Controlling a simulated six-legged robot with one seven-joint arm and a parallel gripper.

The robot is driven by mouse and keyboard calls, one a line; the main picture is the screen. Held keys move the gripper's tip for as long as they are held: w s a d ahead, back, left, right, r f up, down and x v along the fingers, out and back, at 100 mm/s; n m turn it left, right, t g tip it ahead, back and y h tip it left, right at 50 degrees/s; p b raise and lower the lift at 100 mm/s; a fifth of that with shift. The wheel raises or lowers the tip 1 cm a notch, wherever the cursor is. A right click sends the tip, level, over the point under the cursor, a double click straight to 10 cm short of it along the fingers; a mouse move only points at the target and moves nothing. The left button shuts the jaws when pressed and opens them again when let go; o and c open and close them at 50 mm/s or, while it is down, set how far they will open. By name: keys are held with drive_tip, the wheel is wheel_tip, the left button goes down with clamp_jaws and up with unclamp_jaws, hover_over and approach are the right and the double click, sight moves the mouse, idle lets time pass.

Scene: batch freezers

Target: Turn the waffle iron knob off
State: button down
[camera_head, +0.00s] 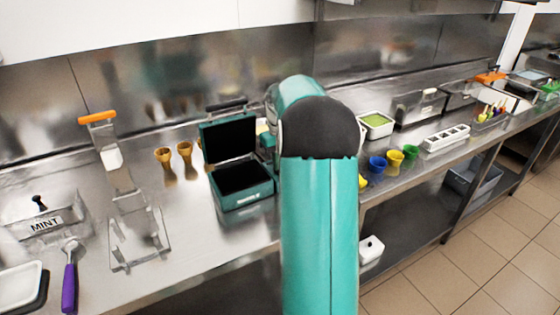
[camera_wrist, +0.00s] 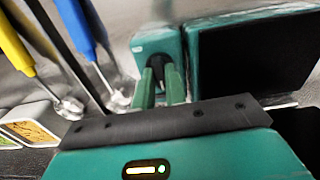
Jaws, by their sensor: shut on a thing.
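The waffle iron (camera_head: 230,140) stands on the steel counter just left of my arm in the head view. It is teal with black inner plates, and its lid is raised. In the wrist view its black plate with a teal frame (camera_wrist: 208,68) fills the right side. A teal control block (camera_wrist: 145,44) sits beside it with a dark knob (camera_wrist: 170,74). My gripper (camera_wrist: 162,82) has its two teal fingers closed around the knob, at the face of the block. The knob is partly hidden between the fingers, so its angle cannot be told. My arm hides the gripper in the head view.
Scoops with blue (camera_wrist: 75,25) and yellow handles (camera_wrist: 14,42) are close on the left in the wrist view. Coloured cups (camera_head: 394,160) stand right of my arm.

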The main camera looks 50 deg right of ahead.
drive_tip(key=c, duration=1.4)
unclamp_jaws()
drive_tip(key=shift+c, duration=0.2)
drive_tip(key=shift+r, duration=0.15)
wheel_tip(320, 180, up, 14)
drive_tip(key=shift+f, duration=0.2)
